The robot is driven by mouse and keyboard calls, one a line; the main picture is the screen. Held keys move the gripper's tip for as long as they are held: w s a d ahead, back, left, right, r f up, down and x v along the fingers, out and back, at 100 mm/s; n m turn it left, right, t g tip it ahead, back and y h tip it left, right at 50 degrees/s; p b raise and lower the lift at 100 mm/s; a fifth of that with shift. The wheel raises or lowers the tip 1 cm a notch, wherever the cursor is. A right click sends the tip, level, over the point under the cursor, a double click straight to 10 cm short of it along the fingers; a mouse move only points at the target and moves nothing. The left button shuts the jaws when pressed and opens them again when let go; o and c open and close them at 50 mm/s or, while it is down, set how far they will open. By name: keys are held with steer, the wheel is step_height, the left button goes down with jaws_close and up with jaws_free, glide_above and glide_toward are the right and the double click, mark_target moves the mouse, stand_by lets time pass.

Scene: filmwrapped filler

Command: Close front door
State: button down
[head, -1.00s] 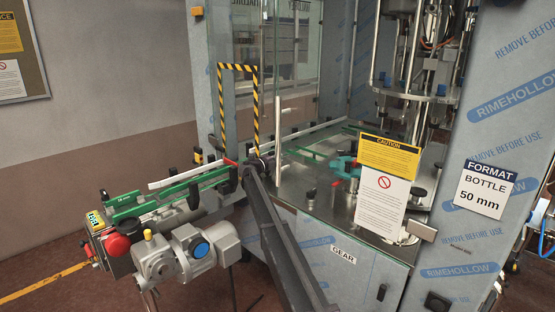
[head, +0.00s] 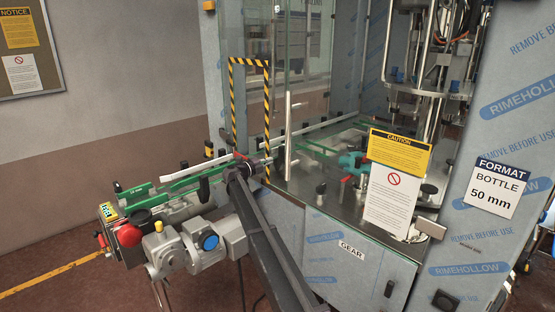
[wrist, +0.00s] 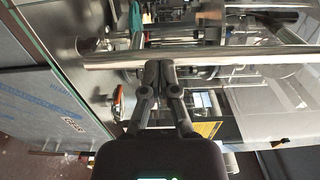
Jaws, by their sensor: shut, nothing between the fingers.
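The front door seems to be a clear glass panel (head: 322,75) on the filling machine, with a pale upright bar handle (head: 288,135) at its left edge. It stands ajar or swung out; I cannot tell the angle exactly. My gripper (wrist: 158,64) is shut and empty in the wrist view. Its fingertips are at the long shiny bar (wrist: 225,54), which looks like the handle; I cannot tell if they touch it. In the head view my gripper (head: 266,162) is small and dark, beside the handle's lower end.
The conveyor (head: 170,195) with green rails, a red button (head: 128,235) and a motor (head: 190,248) stands at left. A black-yellow striped frame (head: 232,110) surrounds its entry. A caution sign (head: 395,185) hangs at right above the gear cabinet (head: 350,265).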

steer(key=shift+s+a, duration=0.5)
steer(key=shift+a, duration=0.05)
steer(key=s+d+r+n+t+y, duration=0.2)
steer(key=s+r+n+t+y, duration=0.15)
steer(key=n+t+y, duration=0.65)
steer(key=s+d+f+n+g+y, duration=0.2)
steer(key=s+f+n+g+y, duration=0.45)
steer(key=s, duration=0.45)
steer(key=s+d+f+n+g+y, duration=0.25)
steer(key=s+f+n+g, duration=0.35)
steer(key=s+n, duration=0.45)
steer(key=s+d+f+g+h, duration=0.1)
steer(key=s+d+f+g, duration=0.2)
steer(key=s, duration=0.7)
steer(key=s+d+f+g+h, duration=0.2)
steer(key=s+d+f+g, duration=0.1)
steer(key=s+d, duration=0.4)
steer(key=s+d+f+g+h, duration=0.2)
steer(key=s+d+f+g, duration=0.1)
steer(key=s, duration=1)
steer(key=shift+d+f+n, duration=0.4)
steer(key=shift+d, duration=0.5)
